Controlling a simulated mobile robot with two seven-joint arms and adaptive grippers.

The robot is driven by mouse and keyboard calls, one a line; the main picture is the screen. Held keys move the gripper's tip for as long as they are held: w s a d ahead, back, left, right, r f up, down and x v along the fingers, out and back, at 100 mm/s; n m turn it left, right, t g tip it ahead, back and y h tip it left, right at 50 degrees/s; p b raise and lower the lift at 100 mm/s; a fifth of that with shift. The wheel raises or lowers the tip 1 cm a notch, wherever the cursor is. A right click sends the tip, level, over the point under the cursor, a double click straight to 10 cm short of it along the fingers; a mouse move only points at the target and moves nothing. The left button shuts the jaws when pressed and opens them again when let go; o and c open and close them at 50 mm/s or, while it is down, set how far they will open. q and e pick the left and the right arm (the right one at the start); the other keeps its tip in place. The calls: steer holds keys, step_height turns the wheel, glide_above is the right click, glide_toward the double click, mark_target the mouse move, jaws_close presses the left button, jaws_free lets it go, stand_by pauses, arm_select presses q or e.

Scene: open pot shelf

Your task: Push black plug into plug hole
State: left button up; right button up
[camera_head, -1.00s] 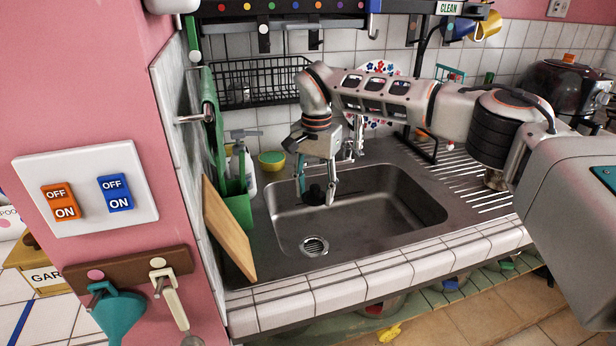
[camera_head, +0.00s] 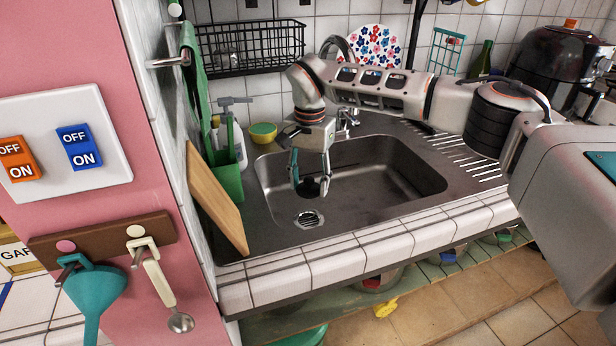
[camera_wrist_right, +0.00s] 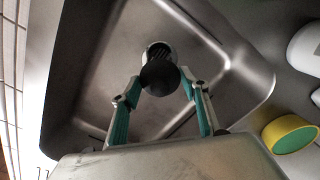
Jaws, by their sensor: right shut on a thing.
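My right gripper (camera_head: 311,184) points down into the steel sink. Its two teal-lined fingers are shut on the black plug (camera_head: 313,188), a dark round piece. The right wrist view shows the plug (camera_wrist_right: 159,78) between the fingertips (camera_wrist_right: 160,90), partly covering the plug hole (camera_wrist_right: 157,48). In the head view the plug hole (camera_head: 309,219), a round metal drain, lies in the sink floor just below and nearer the camera than the plug. The plug appears held above the floor; the exact gap cannot be told. My left gripper is not in view.
The sink (camera_head: 370,205) has raised walls around the gripper. A wooden board (camera_head: 216,208) and green container (camera_head: 229,178) stand at its left.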

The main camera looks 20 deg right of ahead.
mark_target(309, 191)
steer(key=shift+f+b, duration=0.65)
steer(key=shift+f, duration=0.95)
steer(key=shift+f+b, duration=0.6)
steer(key=shift+f, duration=0.75)
steer(key=shift+f+b, duration=0.65)
steer(key=shift+f, duration=1.05)
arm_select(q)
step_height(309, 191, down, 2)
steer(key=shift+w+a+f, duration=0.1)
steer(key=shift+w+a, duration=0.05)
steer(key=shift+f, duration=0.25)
arm_select(e)
steer(key=shift+f, duration=0.1)
steer(key=shift+f, duration=0.2)
